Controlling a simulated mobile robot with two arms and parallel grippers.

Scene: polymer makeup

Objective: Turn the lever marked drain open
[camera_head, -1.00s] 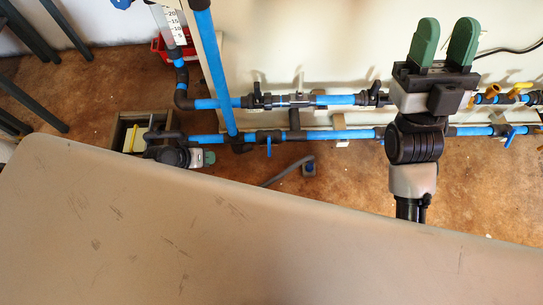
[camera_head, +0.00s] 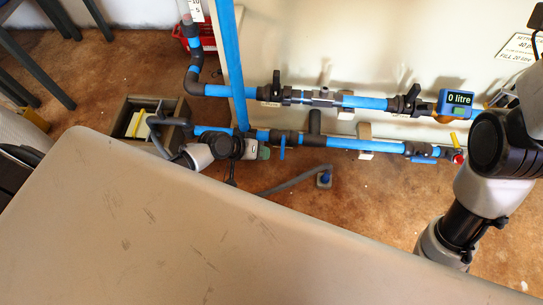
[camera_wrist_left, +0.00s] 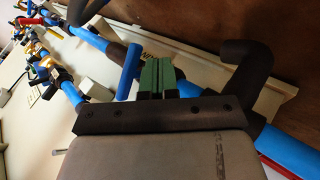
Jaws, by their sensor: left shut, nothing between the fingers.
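A blue lever (camera_head: 282,146) sticks out from the lower pipe in the head view. It also shows in the left wrist view (camera_wrist_left: 130,70), close to the left of my fingers. My right gripper is outside the frame.
Two blue-and-black pipes run along the pale panel (camera_head: 380,40). Another blue handle (camera_head: 424,159) is farther right. A crate (camera_head: 125,112) and grey hose (camera_head: 290,180) are nearby.

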